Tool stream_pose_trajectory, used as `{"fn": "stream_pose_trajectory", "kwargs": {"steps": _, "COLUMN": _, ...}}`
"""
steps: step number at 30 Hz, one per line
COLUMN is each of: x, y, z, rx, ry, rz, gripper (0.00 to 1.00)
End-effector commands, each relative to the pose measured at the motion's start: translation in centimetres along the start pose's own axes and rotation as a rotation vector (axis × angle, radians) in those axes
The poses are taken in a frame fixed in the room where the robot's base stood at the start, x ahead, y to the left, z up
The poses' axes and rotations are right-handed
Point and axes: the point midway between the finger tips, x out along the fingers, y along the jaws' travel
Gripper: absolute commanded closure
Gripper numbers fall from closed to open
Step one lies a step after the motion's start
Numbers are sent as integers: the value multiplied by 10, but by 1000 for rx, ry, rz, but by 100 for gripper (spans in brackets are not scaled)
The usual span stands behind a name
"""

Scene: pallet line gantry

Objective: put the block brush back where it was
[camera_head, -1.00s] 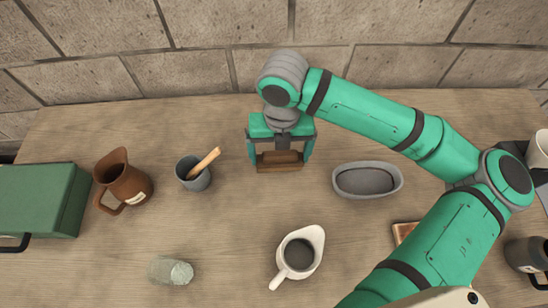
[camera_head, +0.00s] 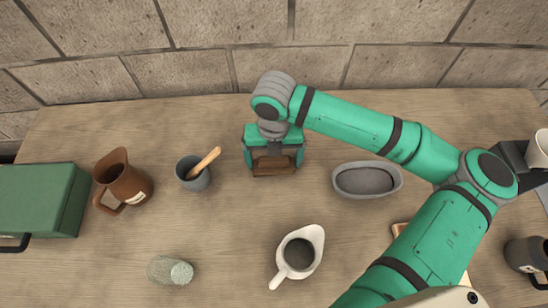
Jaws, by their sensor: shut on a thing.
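The block brush (camera_head: 275,168) is a brown wooden block between the fingers of my gripper (camera_head: 274,160). The gripper is shut on it, near the back middle of the table. The brush's underside is hidden, and I cannot tell whether it touches the table. The green gripper body covers its top. A grey cup with a wooden-handled tool stands to its left, and an oval grey dish lies to its right, both apart from it.
Around the brush are the grey cup (camera_head: 194,176), brown pitcher (camera_head: 124,182), oval dish (camera_head: 367,180), white jug (camera_head: 299,252) and a glass (camera_head: 170,270). A green box (camera_head: 40,200) stands at left. A stone wall (camera_head: 180,70) closes the back.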

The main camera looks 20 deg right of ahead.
Motion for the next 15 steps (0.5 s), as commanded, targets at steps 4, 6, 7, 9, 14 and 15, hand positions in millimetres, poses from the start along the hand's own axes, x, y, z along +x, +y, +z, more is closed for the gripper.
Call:
{"fn": "stream_pose_trajectory", "kwargs": {"steps": 4, "x": 2, "y": 0, "z": 0, "rx": 0, "ry": 0, "rz": 0, "gripper": 0}}
{"fn": "stream_pose_trajectory", "kwargs": {"steps": 6, "x": 2, "y": 0, "z": 0, "rx": 0, "ry": 0, "rz": 0, "gripper": 0}}
{"fn": "stream_pose_trajectory", "kwargs": {"steps": 7, "x": 2, "y": 0, "z": 0, "rx": 0, "ry": 0, "rz": 0, "gripper": 0}}
{"fn": "stream_pose_trajectory", "kwargs": {"steps": 9, "x": 1, "y": 0, "z": 0, "rx": 0, "ry": 0, "rz": 0, "gripper": 0}}
{"fn": "stream_pose_trajectory", "kwargs": {"steps": 14, "x": -6, "y": 0, "z": 1, "rx": 0, "ry": -2, "rz": -1, "gripper": 0}}
{"fn": "stream_pose_trajectory", "kwargs": {"steps": 15, "x": -10, "y": 0, "z": 1, "rx": 1, "ry": -3, "rz": -1, "gripper": 0}}
